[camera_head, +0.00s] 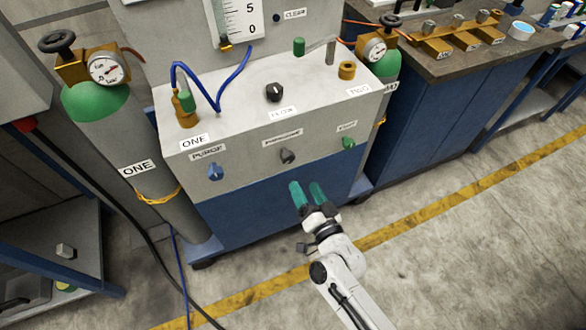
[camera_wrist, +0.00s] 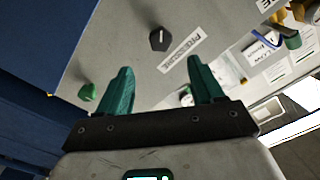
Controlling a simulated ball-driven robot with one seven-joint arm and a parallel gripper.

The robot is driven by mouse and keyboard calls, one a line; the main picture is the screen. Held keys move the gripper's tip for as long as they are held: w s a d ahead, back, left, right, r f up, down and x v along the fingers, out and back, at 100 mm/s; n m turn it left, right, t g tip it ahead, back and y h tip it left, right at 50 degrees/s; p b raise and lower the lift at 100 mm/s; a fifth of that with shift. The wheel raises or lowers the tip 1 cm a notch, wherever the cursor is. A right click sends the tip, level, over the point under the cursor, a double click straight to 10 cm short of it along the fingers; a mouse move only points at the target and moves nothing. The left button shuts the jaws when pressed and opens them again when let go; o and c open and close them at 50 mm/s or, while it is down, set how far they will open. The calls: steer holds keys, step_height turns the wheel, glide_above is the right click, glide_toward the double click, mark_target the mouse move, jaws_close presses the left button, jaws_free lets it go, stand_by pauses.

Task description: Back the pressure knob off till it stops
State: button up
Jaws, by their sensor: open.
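The pressure knob (camera_head: 287,156) is a small dark grey knob on the upright front face of the grey panel box (camera_head: 240,163), below its PRESSURE label (camera_head: 282,138). In the wrist view the knob (camera_wrist: 158,39) lies ahead of my gripper, roughly centred between the fingers, with the label beside it. My gripper (camera_head: 307,188) has two green fingers. They are spread apart with nothing between them and sit below and slightly right of the knob in the head view. In the wrist view the fingertips (camera_wrist: 160,68) are clear of the knob.
A blue PURGE knob (camera_head: 215,172) is left of the pressure knob, and a green knob (camera_head: 347,143) is to its right. A black knob (camera_head: 273,92) is on the sloping top. Gas cylinders flank the box; a blue hose (camera_head: 208,90) loops above. The floor at right is open.

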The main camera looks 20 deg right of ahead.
mark_target(290, 160)
steer(key=w+b, duration=0.1)
steer(key=w, duration=0.9)
steer(key=shift+w, duration=0.25)
steer(key=shift+c, duration=0.2)
steer(key=c, duration=1)
steer(key=shift+n+p, duration=0.4)
steer(key=shift+n, duration=0.4)
steer(key=shift+c, duration=0.2)
steer(key=o, duration=1.1)
